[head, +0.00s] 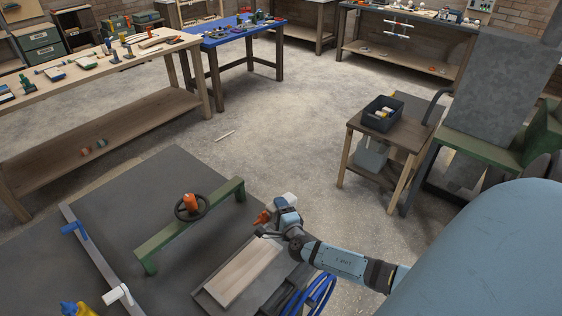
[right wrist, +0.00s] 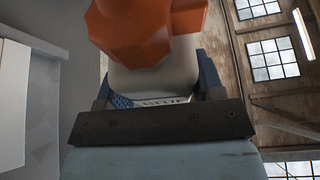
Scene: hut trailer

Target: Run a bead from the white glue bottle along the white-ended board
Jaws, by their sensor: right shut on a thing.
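My right gripper (head: 277,222) is shut on the white glue bottle (head: 289,200). The bottle's orange cap (head: 263,217) points to the left in the head view. In the right wrist view the orange cap (right wrist: 150,30) and the white bottle body (right wrist: 155,78) show between the fingers. A pale wooden board (head: 243,274) lies in a shallow grey tray (head: 205,296), below and left of the gripper. The bottle is above the board's far end; I cannot make out a white end on the board. My left gripper is not in view.
A blue clamp handle (head: 75,228), a white handle (head: 118,294) and blue hoses (head: 312,295) are nearby. A small table (head: 360,124) stands at right.

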